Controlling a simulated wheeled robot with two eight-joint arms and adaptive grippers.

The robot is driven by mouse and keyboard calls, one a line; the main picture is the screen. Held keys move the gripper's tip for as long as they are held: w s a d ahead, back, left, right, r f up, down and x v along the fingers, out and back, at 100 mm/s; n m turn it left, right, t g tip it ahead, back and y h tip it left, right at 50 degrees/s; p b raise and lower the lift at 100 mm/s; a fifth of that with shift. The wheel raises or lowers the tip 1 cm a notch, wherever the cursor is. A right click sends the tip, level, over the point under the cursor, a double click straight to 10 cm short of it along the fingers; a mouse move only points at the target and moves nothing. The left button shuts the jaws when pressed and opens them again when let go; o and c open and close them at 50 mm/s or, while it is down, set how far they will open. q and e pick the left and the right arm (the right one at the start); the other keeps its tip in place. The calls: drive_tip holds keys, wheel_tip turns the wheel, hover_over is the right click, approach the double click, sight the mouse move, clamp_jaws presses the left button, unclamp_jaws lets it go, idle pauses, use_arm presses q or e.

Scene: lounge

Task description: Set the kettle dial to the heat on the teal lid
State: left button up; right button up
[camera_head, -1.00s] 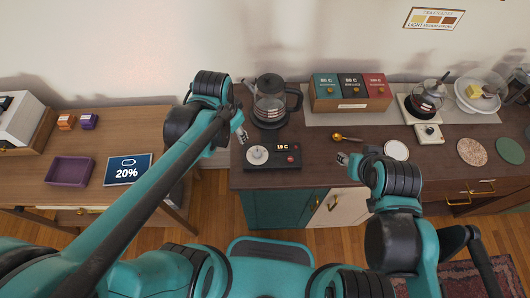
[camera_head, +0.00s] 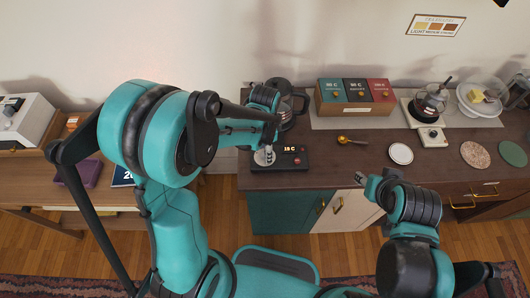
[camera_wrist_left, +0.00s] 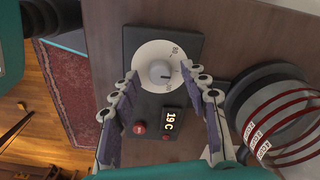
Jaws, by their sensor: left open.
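The kettle base (camera_head: 290,166) sits at the counter's left front, with a white dial (camera_head: 262,160) and a display that seems to read 19 C. In the left wrist view the dial (camera_wrist_left: 148,56) has a grey centre knob (camera_wrist_left: 160,72). My left gripper (camera_head: 268,150) is open over the dial; its fingers (camera_wrist_left: 162,82) stand on either side of the knob, contact unclear. The glass kettle (camera_head: 285,105) stands behind, partly hidden by my arm. The teal lid (camera_head: 331,90) is the leftmost of three; its heat label is too small to read surely. My right gripper (camera_head: 361,178) is near the counter's front edge.
The kettle (camera_wrist_left: 262,115) is close beside the left gripper in the wrist view. A gold scoop (camera_head: 352,140) and a white disc (camera_head: 401,153) lie to the right. A glass pot (camera_head: 429,103) stands farther right. The counter's middle is mostly clear.

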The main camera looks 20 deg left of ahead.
use_arm(q)
drive_tip(key=shift+f, duration=0.3)
clamp_jaws()
drive_tip(key=n+b, duration=0.1)
drive_tip(key=n, duration=0.4)
drive_tip(key=shift+n, duration=0.4)
drive_tip(key=n, duration=0.5)
drive_tip(key=shift+n+b, duration=0.4)
drive_tip(key=shift+n, duration=0.3)
